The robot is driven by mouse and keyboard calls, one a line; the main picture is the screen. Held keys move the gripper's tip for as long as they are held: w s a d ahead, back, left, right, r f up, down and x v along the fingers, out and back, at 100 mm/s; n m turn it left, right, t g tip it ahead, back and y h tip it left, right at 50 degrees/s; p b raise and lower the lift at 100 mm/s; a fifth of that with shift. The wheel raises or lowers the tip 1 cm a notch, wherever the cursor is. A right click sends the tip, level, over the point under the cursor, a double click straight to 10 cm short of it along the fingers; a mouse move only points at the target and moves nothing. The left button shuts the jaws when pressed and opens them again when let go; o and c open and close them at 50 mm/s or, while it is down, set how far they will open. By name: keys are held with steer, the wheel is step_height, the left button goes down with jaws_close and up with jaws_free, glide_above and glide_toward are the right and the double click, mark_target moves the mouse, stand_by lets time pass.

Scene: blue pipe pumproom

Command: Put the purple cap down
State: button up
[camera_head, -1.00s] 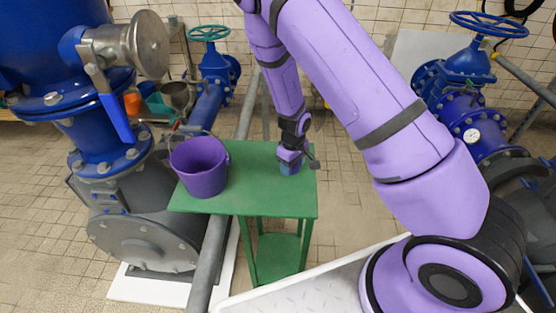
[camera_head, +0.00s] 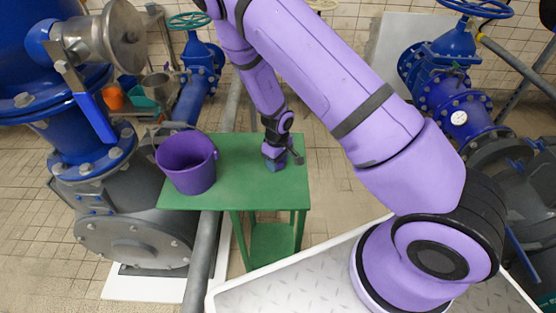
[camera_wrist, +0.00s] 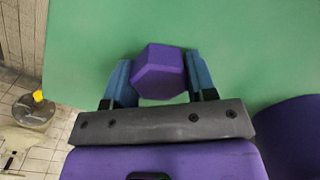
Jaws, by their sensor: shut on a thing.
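The purple cap (camera_wrist: 159,72) is a small six-sided piece in the wrist view. It sits between the two blue fingers of my gripper (camera_wrist: 159,80), which is shut on it. In the head view my gripper (camera_head: 273,163) points down at the right part of the green table (camera_head: 235,196), close over its top. The cap is mostly hidden by the fingers there, and I cannot tell whether it touches the table.
A purple bucket (camera_head: 187,163) stands on the left part of the table; its edge also shows in the wrist view (camera_wrist: 290,130). Large blue pipes and a grey flange (camera_head: 135,240) stand to the left. Blue valves (camera_head: 455,90) stand to the right. Bare green tabletop lies around the gripper.

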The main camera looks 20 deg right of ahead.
steer(key=o, duration=1.1)
steer(key=s+r+m+t+y, duration=0.1)
steer(key=s+r, duration=0.2)
steer(key=r, duration=0.9)
steer(key=s+r+m+y, duration=0.1)
steer(key=s+r, duration=0.2)
steer(key=r, duration=1)
steer(key=s+r+t+y, duration=0.1)
steer(key=s+r+y, duration=0.15)
steer(key=r, duration=0.95)
steer(key=s+d+r+m+t+h, duration=0.1)
steer(key=s+d+r+h, duration=0.1)
steer(key=s+r, duration=0.4)
steer(key=s+d+r+m+t+h, duration=0.2)
steer(key=s+r, duration=0.4)
steer(key=s, duration=0.6)
steer(key=shift+s+d, duration=0.15)
steer(key=shift+d, duration=0.75)
